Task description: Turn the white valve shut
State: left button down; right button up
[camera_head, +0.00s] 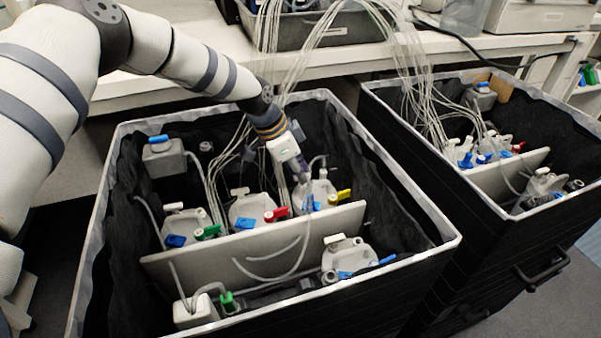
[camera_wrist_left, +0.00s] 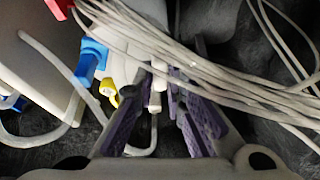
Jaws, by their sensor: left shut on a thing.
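My left gripper (camera_head: 302,183) reaches down into the near black-lined bin, over the right-hand jug (camera_head: 322,190) of the back row. In the left wrist view, its purple fingers (camera_wrist_left: 165,82) close around a small white piece, which looks like the white valve (camera_wrist_left: 155,100). Tubes and the fingers cover part of it. The valve's turn angle cannot be told. In the head view the gripper hides the valve. A yellow valve (camera_head: 340,196) is just right of the fingers, and it also shows in the left wrist view (camera_wrist_left: 108,90). My right gripper is not in view.
The near bin (camera_head: 398,262) has a white divider (camera_head: 215,255) in front of the back jugs. Red (camera_head: 275,214), green (camera_head: 208,232) and blue valves are nearby. A bundle of thin tubes (camera_wrist_left: 225,85) crosses close over the fingers. A second bin (camera_head: 430,165) stands right.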

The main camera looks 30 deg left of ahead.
pick_arm(q)
jog(key=shift+s, duration=0.1)
jog(key=c, duration=1.7)
grip_release()
jog(key=shift+o, duration=0.2)
